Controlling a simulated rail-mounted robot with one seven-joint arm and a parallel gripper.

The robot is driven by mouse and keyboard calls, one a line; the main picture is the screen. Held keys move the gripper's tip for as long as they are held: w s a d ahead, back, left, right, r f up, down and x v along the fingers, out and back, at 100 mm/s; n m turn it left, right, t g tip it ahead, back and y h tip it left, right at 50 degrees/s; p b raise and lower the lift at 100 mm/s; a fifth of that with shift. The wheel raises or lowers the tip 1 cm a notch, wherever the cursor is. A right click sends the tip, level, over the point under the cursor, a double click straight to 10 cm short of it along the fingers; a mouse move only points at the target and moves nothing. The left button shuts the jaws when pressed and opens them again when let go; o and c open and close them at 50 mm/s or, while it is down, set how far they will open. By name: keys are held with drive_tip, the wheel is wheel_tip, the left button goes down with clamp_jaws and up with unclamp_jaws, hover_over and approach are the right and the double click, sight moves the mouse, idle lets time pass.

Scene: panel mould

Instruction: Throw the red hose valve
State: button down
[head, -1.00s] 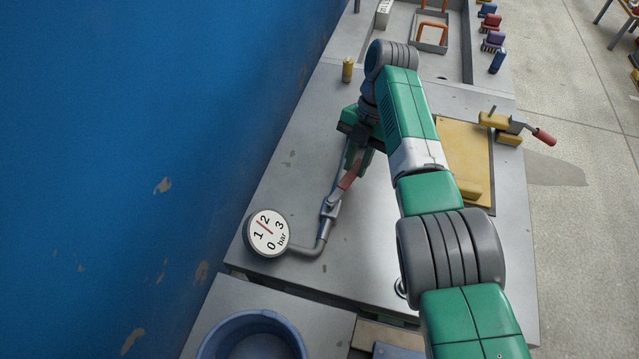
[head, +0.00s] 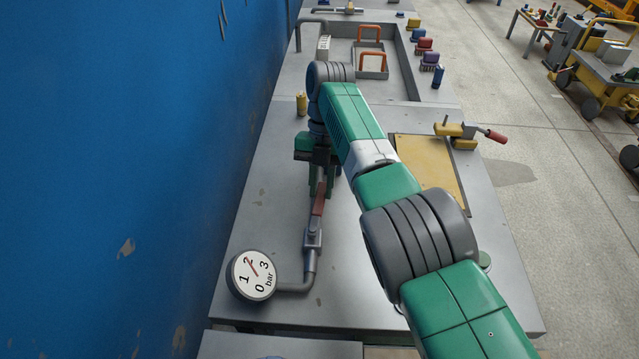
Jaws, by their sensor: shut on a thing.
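The red valve lever (head: 319,201) lies roughly in line with the grey valve body (head: 312,238) and its pipe, on the grey bench top. My gripper (head: 320,184) reaches down at the far end of the lever and is shut on it. The gripper and wrist hide the lever's tip and whatever lies behind it. A round white pressure gauge (head: 252,275), marked 0 to 3 bar, joins the near end of the pipe. Its red needle lies near the 2.
A yellow plate (head: 425,160) and a yellow clamp with red handle (head: 462,130) are to the right. A brass cylinder (head: 302,103) stands just beyond the gripper. A blue wall (head: 130,150) borders the bench at left. Bare bench top surrounds the gauge.

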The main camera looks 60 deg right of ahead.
sight(322, 192)
drive_tip(key=c, duration=1.3)
unclamp_jaws()
wheel_tip(322, 192, up, 5)
drive_tip(key=p, duration=0.5)
drive_tip(key=shift+a+p, duration=0.1)
drive_tip(key=shift+p, duration=0.2)
drive_tip(key=shift+s+p, duration=0.1)
drive_tip(key=shift+p, duration=1)
drive_tip(key=s+a+p, duration=0.1)
drive_tip(key=p, duration=0.8)
drive_tip(key=shift+s+a+p, duration=0.25)
drive_tip(key=shift+p, duration=0.1)
drive_tip(key=s+a+p, duration=0.9)
drive_tip(key=p, duration=0.3)
drive_tip(key=shift+s+a, duration=0.3)
drive_tip(key=shift+a, duration=0.1)
